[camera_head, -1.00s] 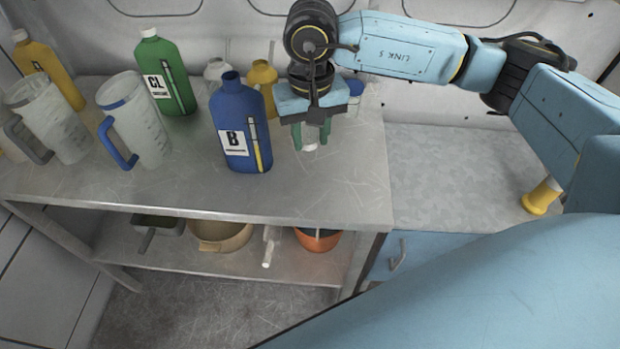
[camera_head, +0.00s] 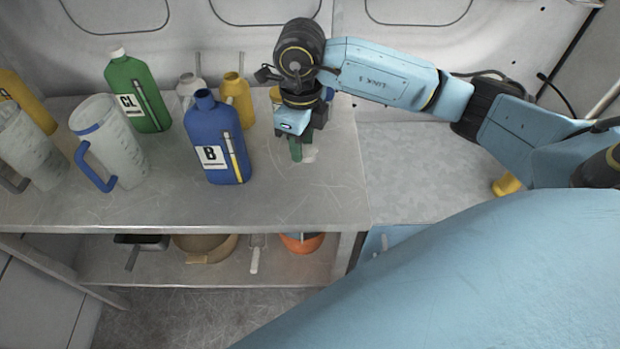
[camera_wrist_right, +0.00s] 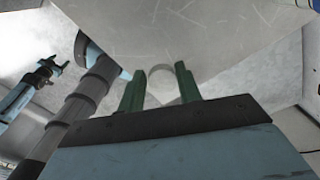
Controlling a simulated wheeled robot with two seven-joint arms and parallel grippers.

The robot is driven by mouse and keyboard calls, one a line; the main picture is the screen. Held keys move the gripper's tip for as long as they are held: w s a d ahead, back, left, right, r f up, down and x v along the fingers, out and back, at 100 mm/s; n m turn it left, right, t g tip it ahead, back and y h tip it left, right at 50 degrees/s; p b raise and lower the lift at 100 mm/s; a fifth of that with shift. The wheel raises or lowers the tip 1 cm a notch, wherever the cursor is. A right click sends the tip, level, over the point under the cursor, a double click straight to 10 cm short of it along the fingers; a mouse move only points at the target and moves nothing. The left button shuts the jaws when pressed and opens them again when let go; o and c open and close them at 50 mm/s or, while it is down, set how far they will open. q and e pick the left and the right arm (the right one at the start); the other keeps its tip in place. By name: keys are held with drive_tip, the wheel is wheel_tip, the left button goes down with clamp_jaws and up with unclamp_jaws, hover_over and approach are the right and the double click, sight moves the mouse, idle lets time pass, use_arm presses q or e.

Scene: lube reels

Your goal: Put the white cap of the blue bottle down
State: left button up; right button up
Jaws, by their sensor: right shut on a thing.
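The blue bottle (camera_head: 217,150), marked B, stands upright on the metal table (camera_head: 215,203), its neck uncapped. My right gripper (camera_head: 299,154) points down over the table to the right of the bottle. Its green fingers are shut on the white cap (camera_head: 310,154). In the right wrist view the cap (camera_wrist_right: 160,76) shows as a pale round shape between the fingertips. The cap is low by the table top; I cannot tell whether it touches. My left gripper is not in view in the head view.
A green bottle (camera_head: 138,95), a jug with a blue handle (camera_head: 112,145), yellow bottles and another jug stand to the left and behind. A lower shelf (camera_head: 190,268) holds bowls.

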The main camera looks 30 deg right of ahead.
sight(307, 184)
drive_tip(key=m, duration=0.3)
drive_tip(key=shift+s+d+f+m, duration=0.1)
drive_tip(key=shift+d+f+m, duration=0.05)
drive_tip(key=shift+d+m, duration=0.25)
drive_tip(key=shift+f, duration=0.35)
wheel_tip(307, 184, down, 9)
drive_tip(key=shift+f, duration=0.2)
drive_tip(key=shift+f, duration=0.2)
drive_tip(key=o, duration=1)
drive_tip(key=shift+r, duration=0.1)
drive_tip(key=shift+o, duration=0.2)
drive_tip(key=shift+r, duration=0.15)
